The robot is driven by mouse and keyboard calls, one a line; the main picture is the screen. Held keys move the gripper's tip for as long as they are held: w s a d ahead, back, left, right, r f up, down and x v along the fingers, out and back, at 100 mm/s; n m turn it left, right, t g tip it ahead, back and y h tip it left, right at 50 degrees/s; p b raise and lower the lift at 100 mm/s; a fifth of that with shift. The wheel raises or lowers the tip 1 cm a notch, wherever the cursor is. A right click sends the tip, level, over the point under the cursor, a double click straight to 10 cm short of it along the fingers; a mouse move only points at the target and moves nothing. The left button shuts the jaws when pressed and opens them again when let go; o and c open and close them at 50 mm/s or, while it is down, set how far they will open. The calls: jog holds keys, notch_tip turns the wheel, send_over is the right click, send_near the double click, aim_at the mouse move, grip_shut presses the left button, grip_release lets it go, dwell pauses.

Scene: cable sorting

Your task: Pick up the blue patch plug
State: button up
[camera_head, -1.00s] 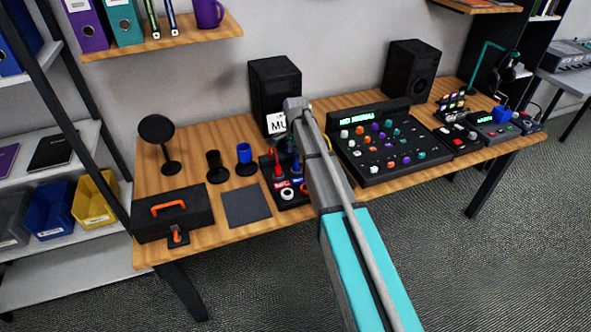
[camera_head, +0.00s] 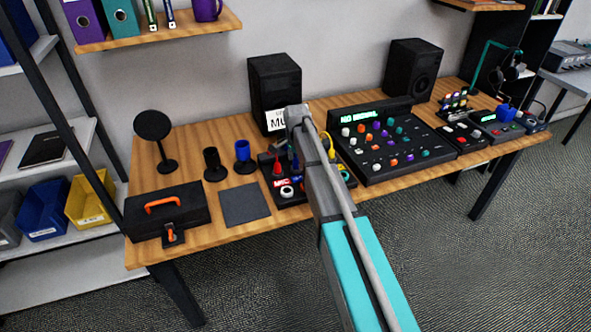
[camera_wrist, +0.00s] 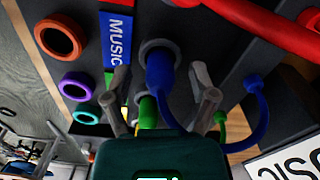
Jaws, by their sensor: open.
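The blue patch plug (camera_wrist: 159,78) stands in a dark round socket in the wrist view, beside a blue MUSIC label (camera_wrist: 115,40). My gripper (camera_wrist: 155,84) is open, with one finger on each side of the plug. I see a gap between the plug and each finger. A green plug (camera_wrist: 148,110) sits lower, close to the left finger. A blue cable (camera_wrist: 263,115) curves down at the right. In the head view my arm covers most of the right side of the patch panel (camera_head: 290,199), and the blue plug cannot be made out clearly there.
Orange (camera_wrist: 60,40), purple (camera_wrist: 76,87) and teal (camera_wrist: 86,114) rings line the panel's left. A thick red cable or plug (camera_wrist: 265,20) crosses the top right. The mixer (camera_head: 385,166) and a black speaker (camera_head: 274,88) flank my arm. A dark mat (camera_head: 245,204) lies clear.

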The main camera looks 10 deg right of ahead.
dwell(0.5)
grip_shut()
